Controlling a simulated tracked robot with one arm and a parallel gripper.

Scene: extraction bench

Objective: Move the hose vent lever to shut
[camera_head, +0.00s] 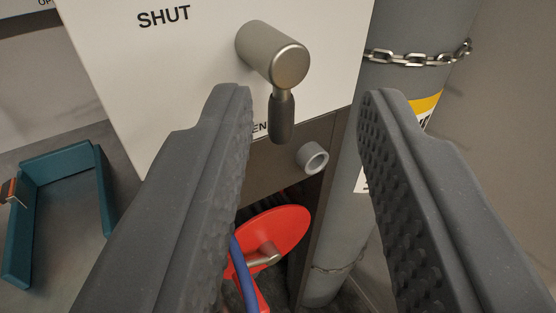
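The hose vent lever is a grey metal hub (272,55) with a dark grey handle (281,117), on a white panel (200,70). The handle hangs down beside a partly covered label ending in "EN". The word "SHUT" (164,17) is printed at the panel's upper left. My gripper (306,100) is open, with one textured finger on each side of the handle in the picture. Nothing is between the fingers that I can see them touching; how far the handle is in depth is hard to tell.
A grey pipe nozzle (313,157) sticks out below the lever. A red disc (268,243) and a blue hose (242,272) are lower down. A grey cylinder (415,28) with a chain (415,58) stands at right. A teal tray (62,157) lies at left.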

